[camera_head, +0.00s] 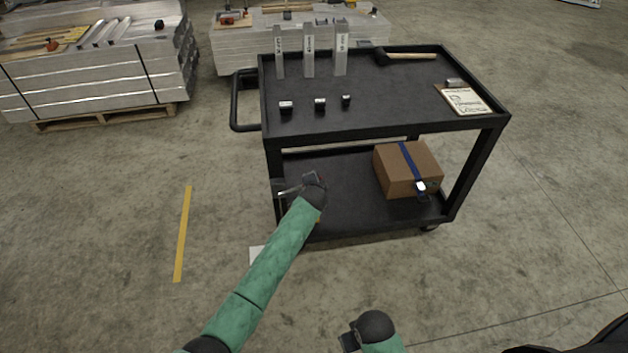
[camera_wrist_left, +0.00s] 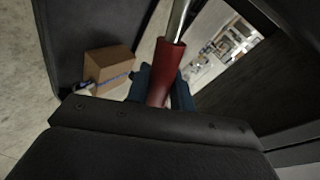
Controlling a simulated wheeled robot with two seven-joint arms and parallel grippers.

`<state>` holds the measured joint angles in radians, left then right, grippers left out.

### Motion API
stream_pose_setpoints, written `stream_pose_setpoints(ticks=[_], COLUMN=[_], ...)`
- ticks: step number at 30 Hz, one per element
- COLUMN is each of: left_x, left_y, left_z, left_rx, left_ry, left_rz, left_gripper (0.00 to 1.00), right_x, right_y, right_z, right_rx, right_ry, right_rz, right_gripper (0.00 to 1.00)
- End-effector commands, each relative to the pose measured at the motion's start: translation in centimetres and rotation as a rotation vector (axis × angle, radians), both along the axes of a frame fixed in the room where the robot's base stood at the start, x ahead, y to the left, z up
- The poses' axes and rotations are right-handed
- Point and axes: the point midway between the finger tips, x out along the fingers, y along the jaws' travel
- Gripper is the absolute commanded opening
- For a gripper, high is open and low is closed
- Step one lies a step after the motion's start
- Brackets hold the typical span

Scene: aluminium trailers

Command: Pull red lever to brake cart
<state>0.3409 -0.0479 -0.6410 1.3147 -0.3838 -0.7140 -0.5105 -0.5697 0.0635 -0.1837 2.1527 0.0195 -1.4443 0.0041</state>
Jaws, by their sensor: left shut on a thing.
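The black two-shelf cart (camera_head: 340,120) stands ahead of me. In the left wrist view, the red lever (camera_wrist_left: 168,68) has a red grip on a bare metal rod. My left gripper (camera_wrist_left: 162,92) is shut around the red grip, one finger on each side. In the head view, my left gripper (camera_head: 313,180) is at the cart's near left corner, beside the lower shelf. It hides most of the lever; the metal rod (camera_head: 289,191) shows to its left. My right gripper (camera_head: 349,341) is low at the bottom edge, mostly hidden and away from the cart.
The cart's lower shelf holds a cardboard box (camera_head: 398,175) with a blue strap. On top are upright metal profiles (camera_head: 308,55), small dark blocks, a hammer (camera_head: 405,56) and a clipboard (camera_head: 464,100). Metal stacks (camera_head: 90,75) stand behind.

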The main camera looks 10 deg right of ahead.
Motion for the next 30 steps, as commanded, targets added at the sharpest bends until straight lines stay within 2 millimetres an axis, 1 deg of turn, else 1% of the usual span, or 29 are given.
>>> stream_pose_setpoints(ticks=[12,13,15,25,30], left_x=[-0.1,-0.1,-0.1,-0.2,-1.4], left_y=[-0.1,-0.1,-0.1,0.0,0.3], left_z=[-0.3,-0.3,-0.3,-0.1,0.5], left_rx=[0.009,0.009,0.009,0.007,0.006], left_ry=[0.003,0.003,0.003,0.002,0.0], left_rz=[-0.001,-0.001,-0.001,-0.001,0.0], left_gripper=[0.0,0.29,0.43,0.43,0.43], right_x=[0.0,0.0,0.0,0.0,-0.1], right_y=[0.0,0.0,0.0,0.0,0.0], right_z=[-0.1,-0.1,-0.1,-0.1,0.2], right_rx=[0.0,0.0,0.0,0.0,0.0], right_ry=[0.0,0.0,0.0,0.002,0.006], right_rz=[0.001,0.001,0.0,0.0,0.001], right_gripper=[0.36,0.36,0.36,0.36,0.36])
